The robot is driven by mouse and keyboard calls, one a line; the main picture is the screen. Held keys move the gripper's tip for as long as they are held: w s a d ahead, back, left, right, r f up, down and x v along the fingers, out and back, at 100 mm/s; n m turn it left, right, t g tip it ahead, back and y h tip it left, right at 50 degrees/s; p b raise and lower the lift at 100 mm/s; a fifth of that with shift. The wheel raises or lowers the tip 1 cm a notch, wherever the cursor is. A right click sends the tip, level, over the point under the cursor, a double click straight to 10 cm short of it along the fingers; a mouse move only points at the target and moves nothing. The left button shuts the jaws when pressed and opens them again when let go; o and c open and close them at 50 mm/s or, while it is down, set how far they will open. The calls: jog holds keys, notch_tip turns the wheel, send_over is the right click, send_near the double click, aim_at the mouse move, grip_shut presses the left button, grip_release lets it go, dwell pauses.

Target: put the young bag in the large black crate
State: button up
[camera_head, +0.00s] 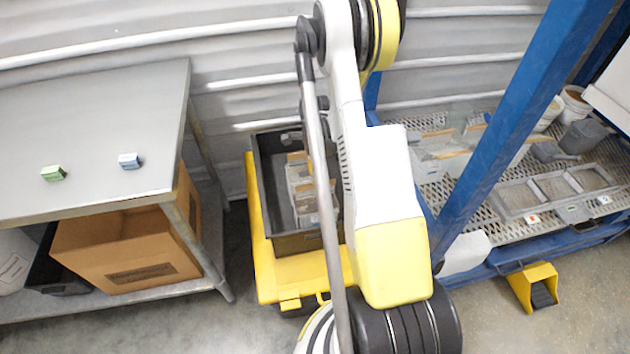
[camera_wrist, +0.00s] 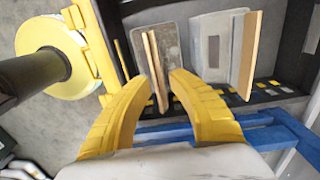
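The large black crate (camera_head: 262,185) stands on a yellow cart in the head view, partly hidden by my arm. Several pale bags with tan top strips (camera_head: 297,178) stand inside it. In the wrist view I look down into a black crate (camera_wrist: 294,45) holding two grey bags, a left one (camera_wrist: 170,45) and a right one (camera_wrist: 210,32), each with a tan strip. My gripper (camera_wrist: 160,79) is open, its yellow fingertips apart. The left bag's strip shows between them, not visibly gripped. I cannot tell which bag is the young one.
A grey table (camera_head: 95,120) at left carries a green block (camera_head: 53,173) and a blue block (camera_head: 129,161). A cardboard box (camera_head: 120,245) sits beneath. At right, a mesh shelf (camera_head: 490,190) holds bags, pots and a tray, behind a blue post (camera_head: 520,110). The yellow cart (camera_head: 285,275) borders the crate.

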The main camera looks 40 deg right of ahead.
jog(key=a+r+n+t+p, duration=0.1)
jog(key=a+r+n, duration=0.2)
jog(key=a+r, duration=0.35)
jog(key=a+r+n+t+h, duration=0.1)
jog(key=a+r+n, duration=0.25)
jog(key=r, duration=0.65)
jog(key=a+r+n+t+p, duration=0.1)
jog(key=a+r+n, duration=0.25)
jog(key=r, duration=0.55)
jog(key=s+a+r+n+t, duration=0.2)
jog(key=s+a+r+n, duration=0.2)
jog(key=s+a+n, duration=0.2)
jog(key=s+a+r+n+t+y, duration=0.1)
jog(key=s+a+r+n+t, duration=0.1)
jog(key=s+a+n, duration=0.4)
jog(key=a+r+n, duration=0.1)
jog(key=a+n, duration=0.1)
jog(key=a, duration=0.2)
jog(key=shift+r, duration=0.35)
jog(key=shift+d, duration=0.1)
